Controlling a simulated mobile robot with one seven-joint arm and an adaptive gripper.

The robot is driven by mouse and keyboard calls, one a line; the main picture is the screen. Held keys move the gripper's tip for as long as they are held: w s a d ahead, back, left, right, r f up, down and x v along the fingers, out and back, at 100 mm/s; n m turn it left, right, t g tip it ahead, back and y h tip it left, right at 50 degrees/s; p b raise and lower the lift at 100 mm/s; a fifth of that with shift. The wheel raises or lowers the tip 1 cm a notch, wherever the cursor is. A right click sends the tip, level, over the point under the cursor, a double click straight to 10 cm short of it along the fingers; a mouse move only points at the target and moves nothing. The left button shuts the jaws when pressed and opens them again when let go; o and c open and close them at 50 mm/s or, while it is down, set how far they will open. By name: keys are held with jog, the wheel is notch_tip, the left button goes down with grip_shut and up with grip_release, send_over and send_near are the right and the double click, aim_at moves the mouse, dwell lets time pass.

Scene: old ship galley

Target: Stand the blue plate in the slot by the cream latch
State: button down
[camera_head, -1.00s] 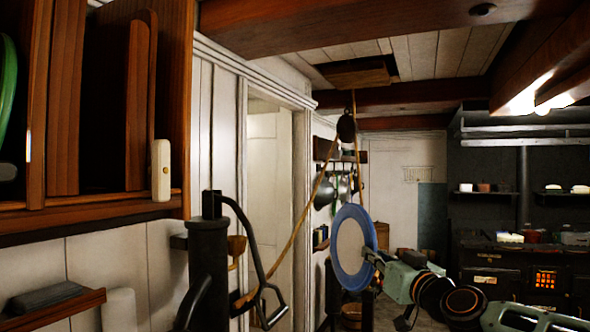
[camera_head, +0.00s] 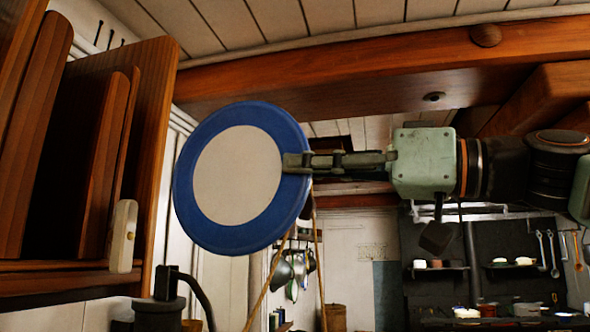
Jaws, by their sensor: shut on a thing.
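The blue plate (camera_head: 240,233) has a wide blue rim and a pale centre. It is held up on edge in the air, its flat face toward the camera. My gripper (camera_head: 298,163) is shut on the plate's right rim, with my arm reaching in from the right. The cream latch (camera_head: 122,236) is a small upright block on the front edge of the wooden rack (camera_head: 60,283) at the left. The slot (camera_head: 88,160) by the latch lies between upright wooden dividers. The plate is to the right of the latch, apart from the rack. The slot's depth is dark.
The rack's tall right side panel (camera_head: 155,150) stands between the slot and the plate. A black pump-like fixture (camera_head: 160,312) is below the rack. A ceiling beam (camera_head: 370,75) runs above. A rope (camera_head: 272,275) hangs behind the plate.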

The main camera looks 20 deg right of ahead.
aim_at(223, 169)
jog(key=shift+w+a+r, duration=0.1)
jog(key=shift+w+a, duration=0.8)
jog(key=shift+a, duration=0.85)
jog(key=shift+w+a+f, duration=0.1)
jog(key=shift+w+a, duration=0.85)
jog(key=shift+a, duration=0.8)
jog(key=shift+w+a+r, duration=0.1)
jog(key=shift+w+a, duration=0.8)
jog(key=shift+a, duration=0.85)
jog(key=shift+s+a+f+p+x, duration=0.35)
jog(key=shift+p+x, duration=0.2)
jog(key=shift+x, duration=1.8)
jog(key=shift+s+a+f+p+x, duration=0.3)
jog(key=shift+f+p+x, duration=0.15)
jog(key=shift+x, duration=1.85)
jog(key=shift+s+a+f+p+x, duration=0.3)
jog(key=shift+p+x, duration=0.3)
jog(key=shift+x, duration=1.75)
jog(key=shift+w+a+f, duration=0.1)
jog(key=shift+w+a, duration=0.1)
jog(key=shift+a, duration=0.05)
jog(key=shift+f+b, duration=0.7)
jog(key=shift+b, duration=0.35)
jog(key=shift+w, duration=0.1)
jog(key=shift+a+f+n+g+y+b, duration=0.1)
jog(key=shift+f+n+g+y+b, duration=0.05)
jog(key=shift+n+g+y+b, duration=0.45)
jog(key=shift+g+b, duration=0.05)
jog(key=shift+g, duration=0.15)
